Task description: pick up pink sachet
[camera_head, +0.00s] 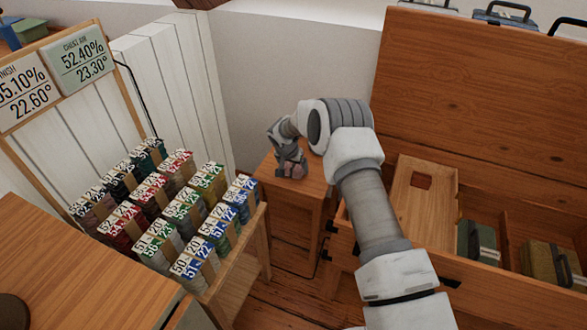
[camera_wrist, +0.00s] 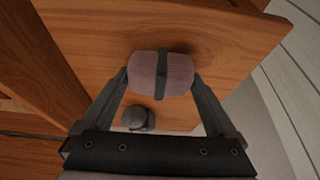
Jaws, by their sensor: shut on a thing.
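The pink sachet (camera_wrist: 146,75) is a small, dull pink pillow shape with a dark band around its middle. My gripper (camera_wrist: 161,82) has a finger at each side of it and is shut on it in the wrist view. In the head view the sachet (camera_head: 292,169) is small and partly covered by my gripper (camera_head: 289,163). It is at the top of a small wooden stand (camera_head: 310,193); I cannot tell whether it touches the wood.
A dark round knob (camera_wrist: 138,118) shows near my fingers in the wrist view. A rack of numbered packets (camera_head: 165,215) stands to the left. An open wooden chest (camera_head: 470,70) with green boxes (camera_head: 477,242) is to the right. White panelling (camera_head: 165,75) is behind the rack.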

